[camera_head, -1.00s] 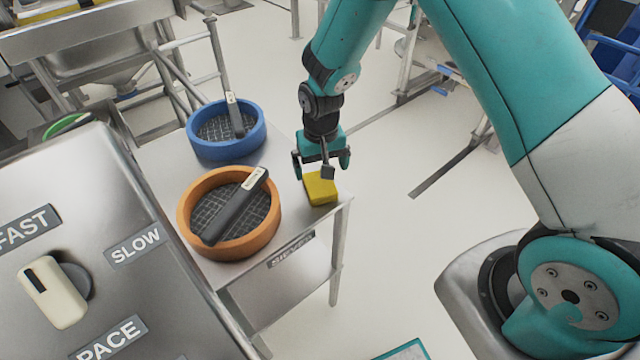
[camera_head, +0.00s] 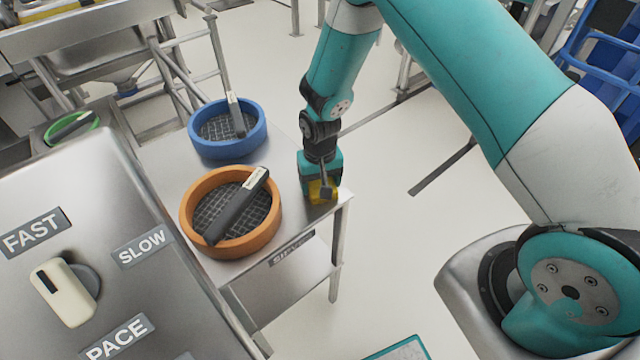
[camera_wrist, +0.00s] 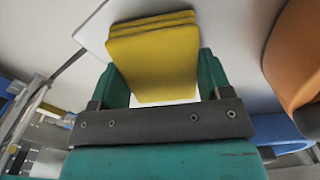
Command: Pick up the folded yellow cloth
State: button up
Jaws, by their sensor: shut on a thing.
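The folded yellow cloth (camera_head: 319,192) is at the right front corner of the steel table (camera_head: 255,259). It looks like a small stack of flat layers. My gripper (camera_head: 321,190) is lowered over it from above, and its fingers hide much of the cloth in the head view. In the wrist view the cloth (camera_wrist: 154,58) fills the space between the two teal fingers (camera_wrist: 158,80), one finger along each side. The gripper is shut on it. The cloth appears to be at table height; I cannot tell whether it still touches the top.
An orange sieve (camera_head: 188,205) with a dark-handled tool across it stands just left of my gripper. A blue sieve (camera_head: 258,140) with a similar tool stands behind. A steel panel (camera_head: 100,210) with a knob fills the left. Open floor lies right of the table.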

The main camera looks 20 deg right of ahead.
aim_at(320, 182)
jog(key=shift+r, duration=0.1)
notch_tip(320, 182, up, 20)
jog(key=b, duration=0.1)
jog(key=shift+b, duration=0.35)
jog(key=o, duration=0.5)
jog(key=shift+c, duration=0.2)
jog(key=c, duration=0.3)
jog(key=shift+d, duration=0.1)
